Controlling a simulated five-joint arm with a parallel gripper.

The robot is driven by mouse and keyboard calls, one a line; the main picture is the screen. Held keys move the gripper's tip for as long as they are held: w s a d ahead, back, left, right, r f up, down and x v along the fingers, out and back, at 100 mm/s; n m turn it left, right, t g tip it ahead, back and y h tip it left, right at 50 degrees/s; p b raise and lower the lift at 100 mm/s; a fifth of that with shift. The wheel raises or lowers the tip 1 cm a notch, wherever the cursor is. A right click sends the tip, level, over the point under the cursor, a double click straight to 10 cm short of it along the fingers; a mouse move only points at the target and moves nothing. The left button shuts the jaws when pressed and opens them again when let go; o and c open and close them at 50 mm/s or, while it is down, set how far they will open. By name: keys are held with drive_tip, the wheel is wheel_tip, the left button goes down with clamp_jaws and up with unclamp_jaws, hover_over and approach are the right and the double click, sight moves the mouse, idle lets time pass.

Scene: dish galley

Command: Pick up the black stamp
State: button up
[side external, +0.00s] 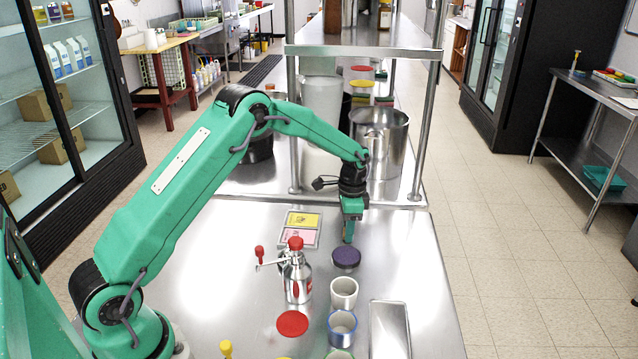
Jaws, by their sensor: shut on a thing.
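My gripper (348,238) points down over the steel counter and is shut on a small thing. Only a narrow brownish strip shows between the fingers, so most of the held thing is hidden; I take it to be the black stamp. A dark purple-black round piece (346,258) lies on the counter right below the fingertips. I cannot tell whether the held thing touches it.
A steel bottle (297,278) with red knobs stands left of the round piece. A white cup (343,293), a blue-rimmed cup (341,328) and a steel tray (389,330) are in front. A red disc (292,323) lies flat. The counter's right side is clear.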

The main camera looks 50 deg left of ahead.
drive_tip(key=shift+r, duration=0.15)
drive_tip(key=shift+r, duration=0.55)
drive_tip(key=r, duration=0.3)
drive_tip(key=shift+s+d+r, duration=0.1)
drive_tip(key=shift+d, duration=0.2)
drive_tip(key=s+d+r, duration=0.4)
drive_tip(key=d+r, duration=0.2)
drive_tip(key=d, duration=0.4)
drive_tip(key=shift+s+r, duration=0.25)
drive_tip(key=shift+s, duration=0.1)
drive_tip(key=o, duration=0.5)
drive_tip(key=shift+c, duration=1)
drive_tip(key=shift+o, duration=0.8)
drive_tip(key=shift+s+a+f, duration=0.2)
drive_tip(key=shift+a+f, duration=0.3)
drive_tip(key=shift+a, duration=0.25)
drive_tip(key=shift+s+a+f, duration=0.2)
drive_tip(key=shift+a+f, duration=0.25)
drive_tip(key=shift+a, duration=0.3)
drive_tip(key=shift+s+a+f, duration=0.2)
drive_tip(key=shift+a+f, duration=0.3)
drive_tip(key=shift+a, duration=0.25)
drive_tip(key=shift+c, duration=0.9)
